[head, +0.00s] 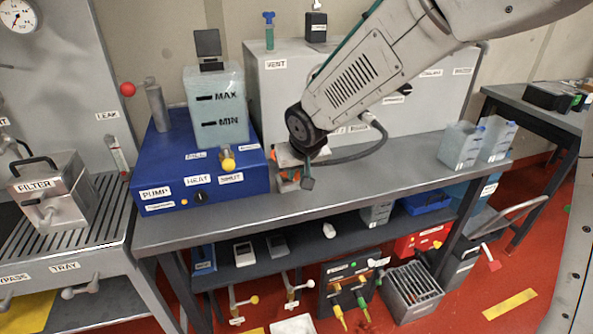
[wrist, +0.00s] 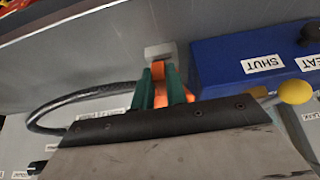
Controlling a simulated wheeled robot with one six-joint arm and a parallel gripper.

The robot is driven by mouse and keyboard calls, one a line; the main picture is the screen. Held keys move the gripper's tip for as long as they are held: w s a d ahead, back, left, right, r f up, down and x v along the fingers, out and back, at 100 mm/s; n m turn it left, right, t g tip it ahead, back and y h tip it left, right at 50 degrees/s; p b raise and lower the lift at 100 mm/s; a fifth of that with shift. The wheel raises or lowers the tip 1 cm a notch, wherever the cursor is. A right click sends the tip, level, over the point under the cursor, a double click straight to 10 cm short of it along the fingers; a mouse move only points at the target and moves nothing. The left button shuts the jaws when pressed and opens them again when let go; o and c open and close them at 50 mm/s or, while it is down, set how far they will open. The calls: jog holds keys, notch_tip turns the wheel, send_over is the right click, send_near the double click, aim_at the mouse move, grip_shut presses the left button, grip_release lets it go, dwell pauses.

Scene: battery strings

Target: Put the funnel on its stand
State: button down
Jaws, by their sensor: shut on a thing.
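My gripper (wrist: 159,78) has green fingers, shut on an orange piece (wrist: 158,72) in the wrist view. This may be the funnel, but its full shape is hidden by the fingers and my wrist. A small light grey block (wrist: 158,51) shows just beyond the fingertips; I cannot tell whether it belongs to the held piece. In the head view my gripper (head: 291,180) is low over the bench, right of the blue pump unit, with orange (head: 285,177) showing at it. I cannot make out the funnel's stand for certain in either view.
The blue pump unit (head: 225,186) with its yellow-knobbed valve (head: 228,164) stands close left of my gripper. A grey cabinet (head: 275,95) stands behind. The grey bench (head: 390,168) is clear to the right, up to two pale containers (head: 459,147). A dark hose (head: 372,150) loops beside my wrist.

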jog(key=shift+f, duration=1.1)
jog(key=c, duration=1.3)
grip_release()
jog(key=shift+c, duration=0.2)
jog(key=v, duration=0.8)
jog(key=s+d+r+m+g, duration=0.1)
jog(key=s+d+r+g, duration=0.1)
jog(key=s+d, duration=0.9)
jog(key=s+d+r+m+g+h, duration=0.1)
jog(key=s+d+r, duration=0.3)
jog(key=s+d, duration=0.8)
jog(key=s+m+g, duration=0.1)
jog(key=s, duration=0.5)
jog(key=shift+s+d+r+h, duration=0.15)
jog(key=shift+s+d+h, duration=0.1)
jog(key=shift+d+h, duration=0.05)
